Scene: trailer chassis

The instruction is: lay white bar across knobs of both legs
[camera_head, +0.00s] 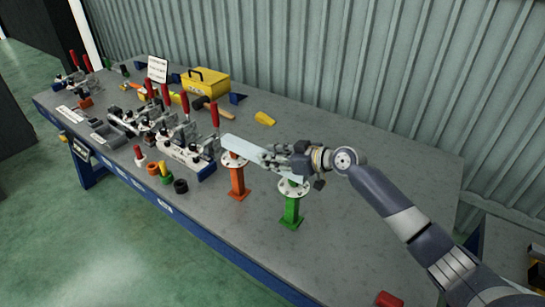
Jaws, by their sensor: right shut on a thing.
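The white bar (243,147) is long and flat and lies roughly level in the middle of the view. My right gripper (272,156) is shut on it, coming in from the right. The orange leg (237,183) stands upright on the bench under the bar's left part, with a white round plate on top. The green leg (291,209) stands upright to its right, near my gripper, with a similar white plate. The bar and gripper hide the knobs, so I cannot tell if the bar touches them. My left gripper is not in view.
The grey bench (365,225) is clear at right, except for a red piece (389,299) at its front edge. Several red-handled clamps (187,158) crowd the left. A yellow toolbox (206,84) stands behind them. A black ring (181,186) lies near the front edge. A corrugated wall rises behind.

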